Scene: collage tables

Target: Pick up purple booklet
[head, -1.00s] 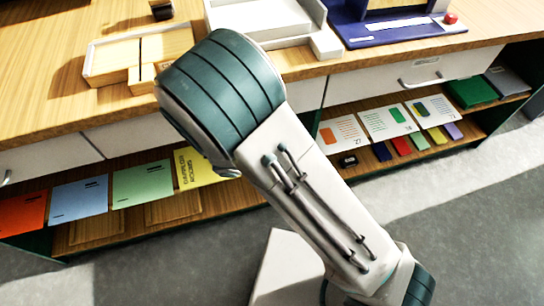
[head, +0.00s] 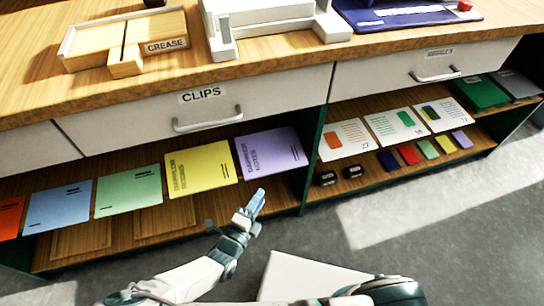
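The purple booklet (head: 271,152) lies on the open shelf under the drawer labelled CLIPS, at the right end of a row of coloured booklets. It is flat and in full view, with dark print on its cover. My gripper (head: 257,201) is just in front of the shelf, below the booklet in the picture and apart from it as far as I can see. Its pale blue fingers point up and right towards the shelf. They look narrow from this angle, and I cannot tell whether they are open. Nothing shows held in them.
A yellow booklet (head: 200,169) lies left of the purple one, then green (head: 128,192), blue (head: 58,206) and orange ones. A dark upright divider (head: 314,150) stands on the right. The drawer (head: 205,110) and tabletop overhang the shelf. Cards and small coloured pieces fill the right shelf.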

